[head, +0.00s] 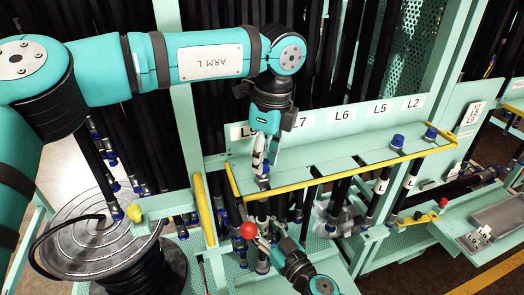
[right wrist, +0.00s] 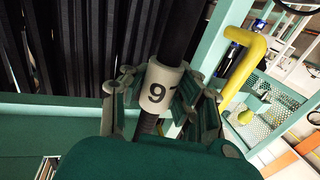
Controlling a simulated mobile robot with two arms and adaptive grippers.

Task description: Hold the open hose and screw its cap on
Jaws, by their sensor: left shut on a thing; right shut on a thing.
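A dark hose (head: 262,211) stands upright below the cap. I cannot tell whether the cap touches the hose end, as the fingers and the rack edge cover it. My right gripper (head: 264,240) reaches in from the bottom, lower than the left one, and is shut on the hose. In the right wrist view its fingers stand on both sides of the dark hose (right wrist: 180,38), at a white label sleeve (right wrist: 158,88) with a partly visible number.
The rack's yellow rail (head: 340,172) runs in front of labels L7, L6, L5 and L2. Blue-capped hoses stand at L5 (head: 397,142) and L2 (head: 431,132). A red ball knob (head: 248,230) is close beside my right gripper. A hose reel (head: 95,245) stands at the left.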

